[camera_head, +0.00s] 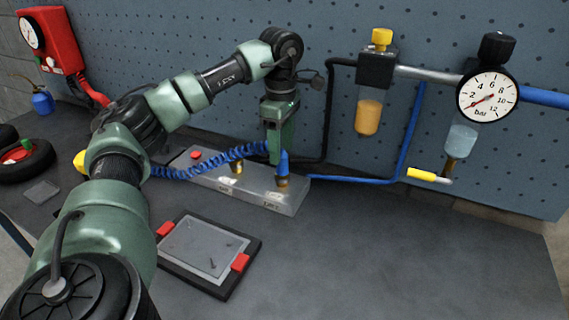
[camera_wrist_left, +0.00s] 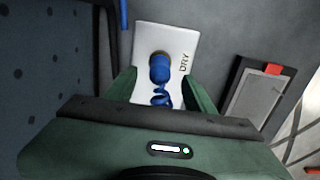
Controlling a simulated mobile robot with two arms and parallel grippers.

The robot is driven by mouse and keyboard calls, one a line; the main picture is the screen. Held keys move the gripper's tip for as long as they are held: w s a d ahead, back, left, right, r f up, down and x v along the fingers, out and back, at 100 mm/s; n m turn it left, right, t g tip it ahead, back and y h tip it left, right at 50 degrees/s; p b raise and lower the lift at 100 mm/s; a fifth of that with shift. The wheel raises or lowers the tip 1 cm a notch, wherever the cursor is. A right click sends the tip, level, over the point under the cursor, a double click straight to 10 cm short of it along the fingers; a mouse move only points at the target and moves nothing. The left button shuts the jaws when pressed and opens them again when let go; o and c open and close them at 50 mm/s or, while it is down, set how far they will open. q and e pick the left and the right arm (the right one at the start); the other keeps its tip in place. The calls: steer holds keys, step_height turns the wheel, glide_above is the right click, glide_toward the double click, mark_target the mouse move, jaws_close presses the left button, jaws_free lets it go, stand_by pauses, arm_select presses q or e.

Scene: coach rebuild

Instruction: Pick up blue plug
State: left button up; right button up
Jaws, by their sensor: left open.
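The blue plug (camera_head: 283,163) stands upright on the brass fitting at the right end of a grey metal block (camera_head: 290,200). A blue coiled hose (camera_head: 205,162) runs from near it to the left. My left gripper (camera_head: 276,157) points down, right at the plug, and partly hides it. In the left wrist view the blue plug (camera_wrist_left: 160,69) lies between the two open green fingers (camera_wrist_left: 162,84), with a gap on each side. The block's end marked DRY (camera_wrist_left: 184,62) shows beneath. My right gripper is not in view.
A second brass fitting (camera_head: 237,168) and a red button (camera_head: 196,155) are on the block. A black tray with red clips (camera_head: 208,252) lies in front. Blue pipe, filter bowls and a gauge (camera_head: 487,97) hang at right. The right front bench is clear.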

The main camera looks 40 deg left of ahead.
mark_target(282, 154)
arm_select(q)
step_height(282, 154, down, 2)
steer(key=shift+d+f, duration=0.1)
steer(key=shift+f, duration=0.4)
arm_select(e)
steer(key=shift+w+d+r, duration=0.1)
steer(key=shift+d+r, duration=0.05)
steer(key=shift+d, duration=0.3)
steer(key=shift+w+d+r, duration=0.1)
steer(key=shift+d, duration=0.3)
arm_select(q)
jaws_close()
steer(key=shift+r, duration=0.15)
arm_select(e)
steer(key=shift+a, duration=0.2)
